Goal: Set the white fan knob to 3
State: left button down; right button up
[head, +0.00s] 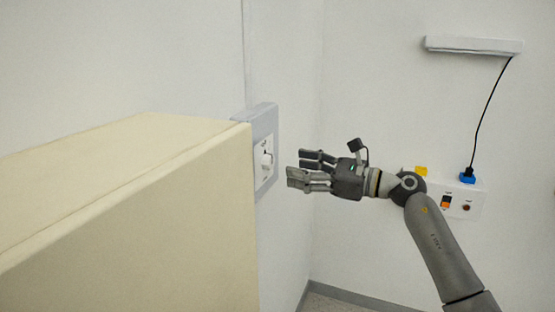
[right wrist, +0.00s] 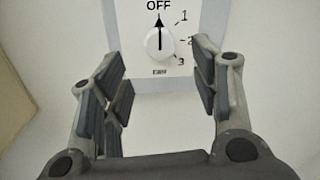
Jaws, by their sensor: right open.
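The white fan knob (head: 267,161) sits on a wall plate just past the end of a cream cabinet in the head view. In the right wrist view the round white knob (right wrist: 160,44) has a black arrow pointing up at OFF. The marks 1, 2 and 3 run down its right side. My right gripper (head: 305,170) is open and empty, a short gap to the right of the knob, with its fingers pointing at it. In the right wrist view the fingers (right wrist: 158,95) stand apart below and to either side of the knob. My left gripper is not in view.
The cream cabinet (head: 130,220) fills the left and ends close beside the switch plate (head: 262,125). On the right wall are a panel (head: 470,201) with a blue plug (head: 467,177), a black cord and a white lamp (head: 474,45). Space around my right gripper is free.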

aim_at(272, 162)
jog(key=p+x, duration=0.1)
jog(key=x, duration=0.5)
jog(key=shift+r+p, duration=0.1)
jog(key=shift+p, duration=0.25)
jog(key=shift+w+a, duration=0.2)
jog(key=shift+a, duration=0.1)
jog(key=c, duration=1.1)
jog(key=shift+o, duration=0.2)
